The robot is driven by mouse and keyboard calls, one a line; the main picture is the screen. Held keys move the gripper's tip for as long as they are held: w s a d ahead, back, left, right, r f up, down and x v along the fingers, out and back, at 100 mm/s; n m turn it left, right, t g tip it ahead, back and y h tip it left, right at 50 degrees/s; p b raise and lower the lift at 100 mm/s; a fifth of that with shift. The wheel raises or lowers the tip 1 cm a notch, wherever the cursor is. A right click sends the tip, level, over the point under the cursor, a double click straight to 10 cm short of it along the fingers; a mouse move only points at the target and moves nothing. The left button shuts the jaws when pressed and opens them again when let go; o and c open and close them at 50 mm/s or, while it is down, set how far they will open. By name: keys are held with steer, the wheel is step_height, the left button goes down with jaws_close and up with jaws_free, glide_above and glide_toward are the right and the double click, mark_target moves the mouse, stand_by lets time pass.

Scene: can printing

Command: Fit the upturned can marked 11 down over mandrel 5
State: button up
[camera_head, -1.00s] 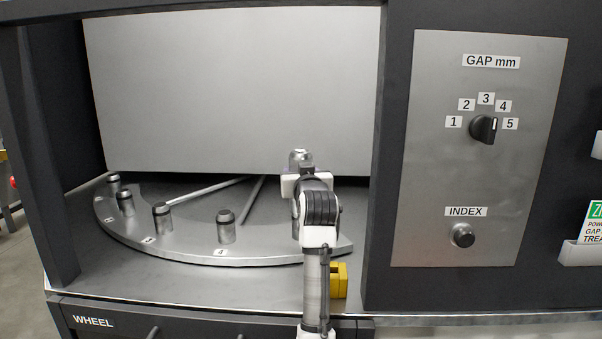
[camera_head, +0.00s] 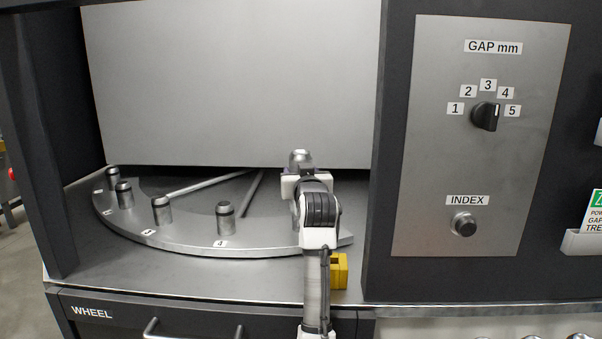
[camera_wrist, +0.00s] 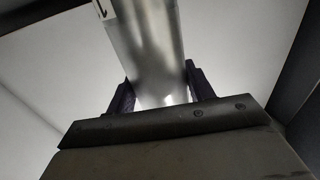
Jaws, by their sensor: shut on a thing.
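My gripper (camera_head: 303,178) is shut on a shiny metal can (camera_head: 300,157) above the right part of the wheel. In the wrist view the can (camera_wrist: 147,45) sits between the two dark fingers (camera_wrist: 160,95), with part of a dark mark at its upper left. Its number cannot be read. The grey wheel (camera_head: 190,240) carries several short mandrels with dark tops. The mandrel labelled 4 (camera_head: 225,218) stands bare, left of my arm. Mandrel 5 is not visible; my arm covers that part of the wheel. Whether the can touches a mandrel cannot be told.
A large grey panel (camera_head: 230,80) hangs behind the wheel. A dark post (camera_head: 385,220) bounds the opening at right, beside the GAP mm and INDEX panel (camera_head: 435,220). A yellow block (camera_head: 339,270) sits at the front, right of my arm. Two rods (camera_head: 208,183) lie across the wheel.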

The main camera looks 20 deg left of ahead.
steer(key=shift+s+f+b, duration=0.1)
steer(key=shift+f+b, duration=0.2)
steer(key=shift+f, duration=0.25)
steer(key=o, duration=1)
steer(key=shift+f, duration=0.1)
steer(key=shift+d+f, duration=0.1)
steer(key=shift+s, duration=0.1)
